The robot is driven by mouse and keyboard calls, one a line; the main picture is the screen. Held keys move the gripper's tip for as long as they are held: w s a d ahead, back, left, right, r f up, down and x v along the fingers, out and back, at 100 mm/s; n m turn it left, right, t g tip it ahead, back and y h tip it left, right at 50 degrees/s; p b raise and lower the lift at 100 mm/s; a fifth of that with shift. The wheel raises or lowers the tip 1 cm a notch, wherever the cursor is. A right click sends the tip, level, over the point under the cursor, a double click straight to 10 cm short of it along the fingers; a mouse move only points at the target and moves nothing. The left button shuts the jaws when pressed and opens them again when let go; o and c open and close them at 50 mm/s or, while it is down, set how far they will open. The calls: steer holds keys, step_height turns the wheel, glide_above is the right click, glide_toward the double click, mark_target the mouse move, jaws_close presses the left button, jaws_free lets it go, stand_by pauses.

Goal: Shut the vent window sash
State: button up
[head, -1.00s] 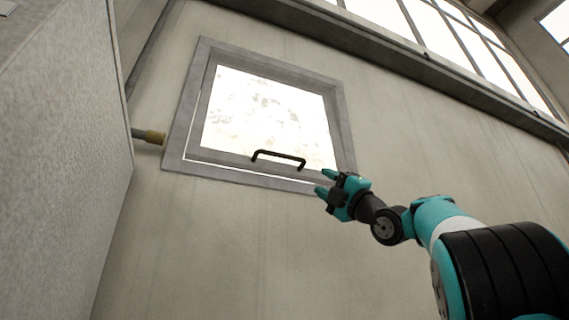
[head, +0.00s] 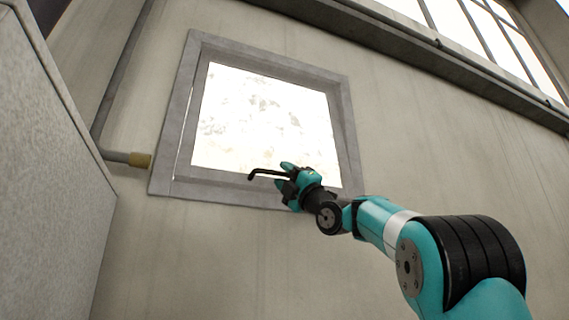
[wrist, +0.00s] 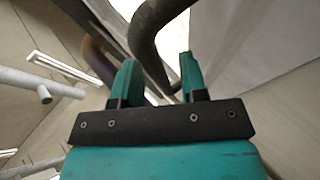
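The vent window sash (head: 222,174) is a grey frame around a bright, blotchy pane (head: 262,118). It sits in a wider grey surround (head: 174,128) high on the wall. A thin bright sliver shows at its lower left edge; I see no bright gap along the bottom. A black bar handle (head: 265,172) is on its lower rail, and its right end is hidden by my gripper (head: 286,180). In the wrist view the handle (wrist: 146,40) passes between the two teal fingers of my gripper (wrist: 158,78). The fingers stand apart with space beside the bar, and I cannot tell whether they touch it.
A large grey box-like body (head: 45,180) fills the left side. A ledge (head: 400,45) runs above the window, below bright panes. The wall below the window is bare.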

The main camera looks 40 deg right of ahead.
steer(key=shift+w+a+r, duration=0.1)
steer(key=shift+w+r, duration=0.1)
steer(key=shift+w, duration=0.05)
steer(key=shift+c, duration=0.4)
jaws_close()
steer(key=shift+w+f, duration=0.2)
steer(key=shift+f, duration=0.05)
steer(key=shift+w+d+f+b, duration=0.1)
steer(key=shift+w+d+b, duration=0.2)
steer(key=shift+w, duration=0.25)
steer(key=shift+w+d+f+b, duration=0.1)
steer(key=shift+w+d+b, duration=0.1)
steer(key=shift+w+b, duration=0.25)
steer(key=shift+o, duration=0.4)
jaws_free()
steer(key=shift+w, duration=0.15)
